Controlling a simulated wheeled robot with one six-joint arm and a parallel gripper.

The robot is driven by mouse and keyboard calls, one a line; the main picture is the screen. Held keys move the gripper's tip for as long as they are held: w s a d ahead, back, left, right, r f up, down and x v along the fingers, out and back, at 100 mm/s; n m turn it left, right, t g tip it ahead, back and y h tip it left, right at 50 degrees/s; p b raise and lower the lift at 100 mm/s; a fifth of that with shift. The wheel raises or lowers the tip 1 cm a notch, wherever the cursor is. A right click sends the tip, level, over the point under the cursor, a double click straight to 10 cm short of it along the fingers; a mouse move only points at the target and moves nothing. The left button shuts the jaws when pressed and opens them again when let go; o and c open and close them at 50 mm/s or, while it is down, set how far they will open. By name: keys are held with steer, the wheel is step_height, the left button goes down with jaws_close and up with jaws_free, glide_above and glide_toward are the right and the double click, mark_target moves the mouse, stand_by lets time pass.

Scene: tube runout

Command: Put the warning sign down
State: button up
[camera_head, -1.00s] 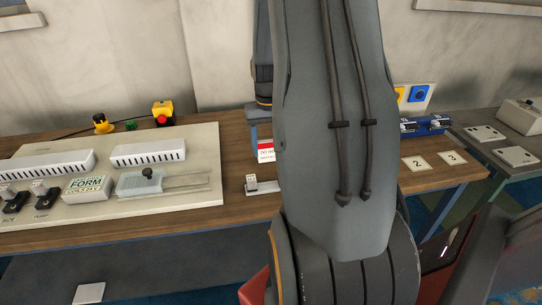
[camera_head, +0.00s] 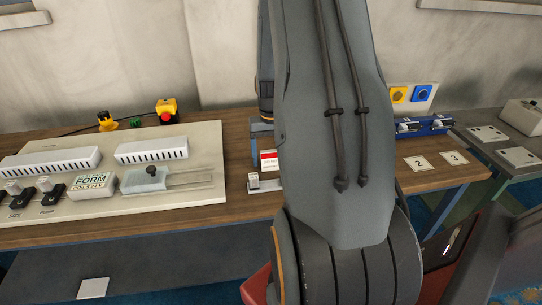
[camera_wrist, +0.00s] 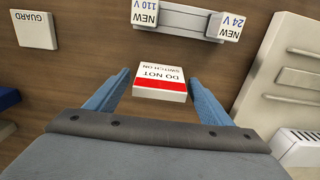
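The warning sign is a small white plate with a red band and the words "DO NOT SWITCH ON". In the wrist view the sign (camera_wrist: 160,75) lies between the tips of the two blue fingers of my gripper (camera_wrist: 161,76). In the head view the sign (camera_head: 268,162) shows low over the wooden bench, just left of my arm, behind a small grey-and-white block. Whether its underside touches the bench is hidden.
The wrist view shows a white rail with "NEW 110 V" and "NEW 24 V" blocks (camera_wrist: 187,18) beyond the sign. A "GUARD" block (camera_wrist: 34,30) stands at left. A pale panel (camera_wrist: 284,72) lies at right. Bare wood surrounds the sign.

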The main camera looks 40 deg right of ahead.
mark_target(271, 151)
step_height(271, 151, up, 12)
steer(key=b, duration=0.2)
steer(key=s+a+f+n, duration=0.1)
steer(key=s+a+n, duration=0.2)
steer(key=a, duration=1.1)
steer(key=s+a+f+n, duration=0.2)
steer(key=s+a, duration=0.4)
steer(key=a, duration=0.8)
steer(key=shift+a+n+t, duration=0.25)
steer(key=shift+n+t, duration=0.15)
steer(key=shift+n, duration=0.3)
